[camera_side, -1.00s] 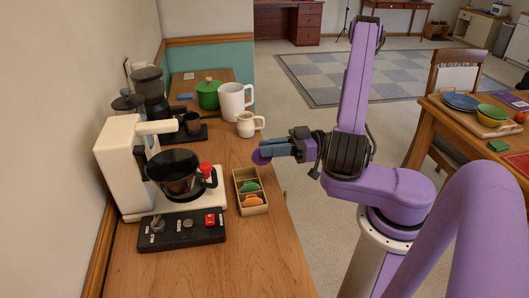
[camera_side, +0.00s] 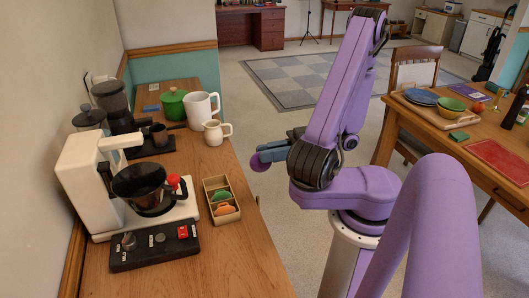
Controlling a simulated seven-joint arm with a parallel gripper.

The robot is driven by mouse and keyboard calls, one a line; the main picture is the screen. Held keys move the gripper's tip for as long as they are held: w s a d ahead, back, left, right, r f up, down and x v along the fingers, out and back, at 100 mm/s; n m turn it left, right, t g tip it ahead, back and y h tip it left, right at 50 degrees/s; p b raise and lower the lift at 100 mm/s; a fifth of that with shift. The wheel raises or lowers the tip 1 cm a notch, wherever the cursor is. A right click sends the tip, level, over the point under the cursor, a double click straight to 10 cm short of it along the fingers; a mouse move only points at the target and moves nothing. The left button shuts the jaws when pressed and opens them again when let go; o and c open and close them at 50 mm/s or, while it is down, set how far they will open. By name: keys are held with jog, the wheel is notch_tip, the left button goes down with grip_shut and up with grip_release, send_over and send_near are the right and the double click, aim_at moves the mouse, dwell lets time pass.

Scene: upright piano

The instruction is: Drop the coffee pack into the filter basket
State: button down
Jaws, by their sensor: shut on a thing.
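My gripper (camera_side: 267,157) is shut on a round purple coffee pack (camera_side: 259,162), held in the air to the right of the wooden counter's edge. The fingers hide part of the pack. The white coffee maker (camera_side: 82,188) stands at the left of the counter. A dark, open-topped, bowl-like vessel (camera_side: 138,181) with a red-tipped handle sits below its overhanging arm; it looks like the filter basket, but I cannot tell it from a carafe. My gripper is well to the right of it, apart from it.
A divided wooden box (camera_side: 220,199) with green and orange packs lies between the coffee maker and my gripper. A black control panel (camera_side: 155,246) is in front. A cream jug (camera_side: 215,132), white pitcher (camera_side: 201,107), green pot (camera_side: 173,104) and grinder (camera_side: 112,104) stand behind.

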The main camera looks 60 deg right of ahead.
dwell(0.4)
jog(key=w+r+n+g+y, duration=0.1)
jog(key=w+n+g+y, duration=0.2)
jog(key=w, duration=0.4)
notch_tip(320, 180, up, 13)
jog(key=n+g+y, duration=0.3)
jog(key=n+g, duration=0.3)
jog(key=g, duration=0.4)
send_over(156, 175)
jog(key=shift+f, duration=3.05)
